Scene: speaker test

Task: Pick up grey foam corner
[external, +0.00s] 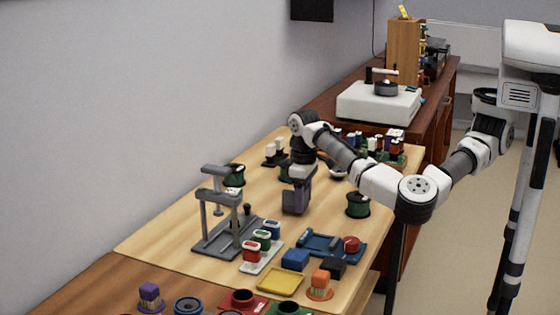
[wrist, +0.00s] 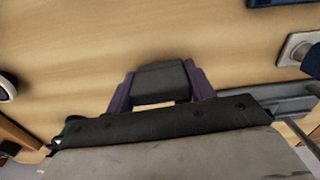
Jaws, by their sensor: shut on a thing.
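My gripper (external: 296,201) points down over the middle of the light wooden table, to the right of the grey press-like stand. In the wrist view, the purple fingers of my gripper (wrist: 162,83) are shut on a dark grey block, the grey foam corner (wrist: 160,78), one finger on each side of it.
A blue tray (external: 322,243) lies in front. Bare wood surrounds my gripper.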

